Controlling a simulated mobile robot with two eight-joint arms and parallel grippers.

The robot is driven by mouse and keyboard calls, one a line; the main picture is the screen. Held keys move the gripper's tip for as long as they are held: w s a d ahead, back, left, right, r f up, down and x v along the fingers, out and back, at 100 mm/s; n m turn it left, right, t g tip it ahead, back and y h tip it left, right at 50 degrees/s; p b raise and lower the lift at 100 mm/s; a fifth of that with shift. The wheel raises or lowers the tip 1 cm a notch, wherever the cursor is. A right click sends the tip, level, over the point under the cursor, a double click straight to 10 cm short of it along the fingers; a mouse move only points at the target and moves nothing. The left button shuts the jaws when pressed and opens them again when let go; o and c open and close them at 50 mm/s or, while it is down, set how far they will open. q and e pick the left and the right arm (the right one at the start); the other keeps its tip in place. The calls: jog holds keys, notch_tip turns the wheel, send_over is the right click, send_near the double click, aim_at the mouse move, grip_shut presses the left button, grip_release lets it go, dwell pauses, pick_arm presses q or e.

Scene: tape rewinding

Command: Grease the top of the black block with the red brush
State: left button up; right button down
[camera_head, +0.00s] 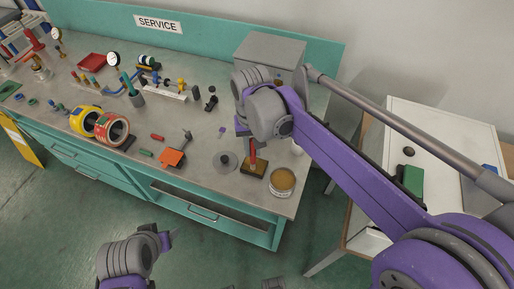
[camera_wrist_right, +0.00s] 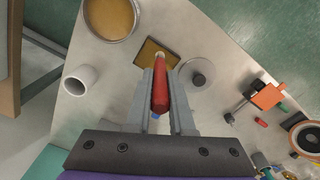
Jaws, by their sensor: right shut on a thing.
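The red brush (camera_head: 252,153) is held bristles-down in my right gripper (camera_head: 247,136); its red handle also shows between the fingers in the right wrist view (camera_wrist_right: 161,88). The black block (camera_head: 245,172) lies on the bench below the brush. Its top looks brownish-gold inside a dark edge, also in the right wrist view (camera_wrist_right: 174,46). The brush tip is over the block's top; I cannot tell if it touches. An open tin (camera_head: 282,182) of tan grease stands just right of the block. My left gripper (camera_head: 168,239) is low in front of the bench, its jaw opening unclear.
A grey disc with a knob (camera_head: 224,161) lies left of the block. A white cup (camera_wrist_right: 80,79) stands near the bench edge. An orange-ended tool (camera_head: 173,157), tape rolls (camera_head: 112,128) and several small parts lie farther left. A grey box (camera_head: 269,55) stands behind.

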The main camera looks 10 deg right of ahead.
jog(key=shift+w+a+f, duration=0.1)
jog(key=shift+w+a, duration=0.15)
jog(key=shift+a, duration=0.15)
jog(key=shift+s+d+p, duration=0.3)
jog(key=shift+s+d, duration=0.15)
jog(key=shift+d, duration=0.3)
jog(key=shift+w+d+p, duration=0.2)
jog(key=shift+w+d, duration=0.15)
jog(key=shift+w, duration=0.2)
jog(key=shift+w+d+p, duration=0.2)
jog(key=shift+w+d, duration=0.15)
jog(key=shift+w, duration=0.2)
dwell(5.5)
